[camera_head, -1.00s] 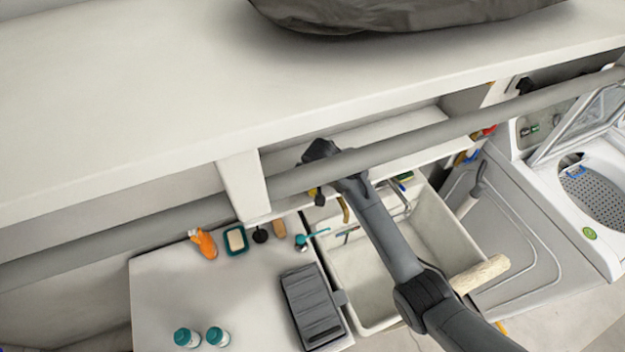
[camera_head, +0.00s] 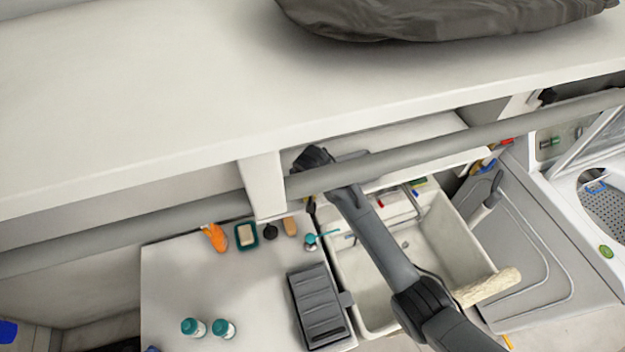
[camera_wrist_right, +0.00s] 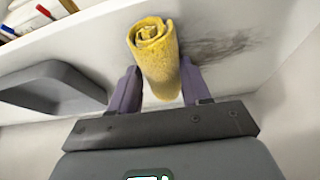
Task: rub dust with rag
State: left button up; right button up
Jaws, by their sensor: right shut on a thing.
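A rolled yellow rag (camera_wrist_right: 157,60) stands between the purple fingers of my right gripper (camera_wrist_right: 160,88), which is shut on it. In the right wrist view, a dark dust smear (camera_wrist_right: 222,46) lies on a white surface to the right of the rag. The rag's far end is close to that surface; I cannot tell whether it touches. My left gripper is not in view.
A grey bar (camera_head: 425,153) runs across beneath a wide white upper shelf (camera_head: 130,110). A dark bag (camera_head: 450,18) lies on that shelf. Below are a sink (camera_head: 455,240), a grey tray-like box (camera_head: 318,305) and bottles (camera_head: 222,328). A grey holder (camera_wrist_right: 55,85) is left of the rag.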

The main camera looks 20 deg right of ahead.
jog(key=shift+s+a+f, duration=0.15)
jog(key=shift+a, duration=1.8)
jog(key=shift+s+a+r, duration=0.1)
jog(key=shift+a, duration=1.15)
jog(key=shift+s+a+r, duration=0.1)
jog(key=shift+a, duration=1.15)
jog(key=shift+a+f, duration=0.15)
jog(key=shift+a, duration=1.55)
jog(key=shift+w+a+f+b, duration=0.1)
jog(key=shift+w+b, duration=0.3)
jog(key=shift+b, duration=0.3)
jog(key=shift+w+b, duration=0.3)
jog(key=shift+w, duration=0.1)
jog(key=shift+w+d+r+p, duration=0.1)
jog(key=shift+d+r+p, duration=0.15)
jog(key=shift+d+p, duration=0.6)
jog(key=shift+d+f, duration=0.1)
jog(key=shift+d, duration=0.5)
jog(key=shift+w+d, duration=0.1)
jog(key=shift+d, duration=0.75)
jog(key=shift+w+d+f, duration=0.1)
jog(key=shift+w+d, duration=0.05)
jog(key=shift+d, duration=3.6)
jog(key=shift+w+d, duration=0.15)
jog(key=shift+d, duration=1.35)
jog(key=shift+w+d, duration=0.1)
jog(key=shift+d, duration=1.35)
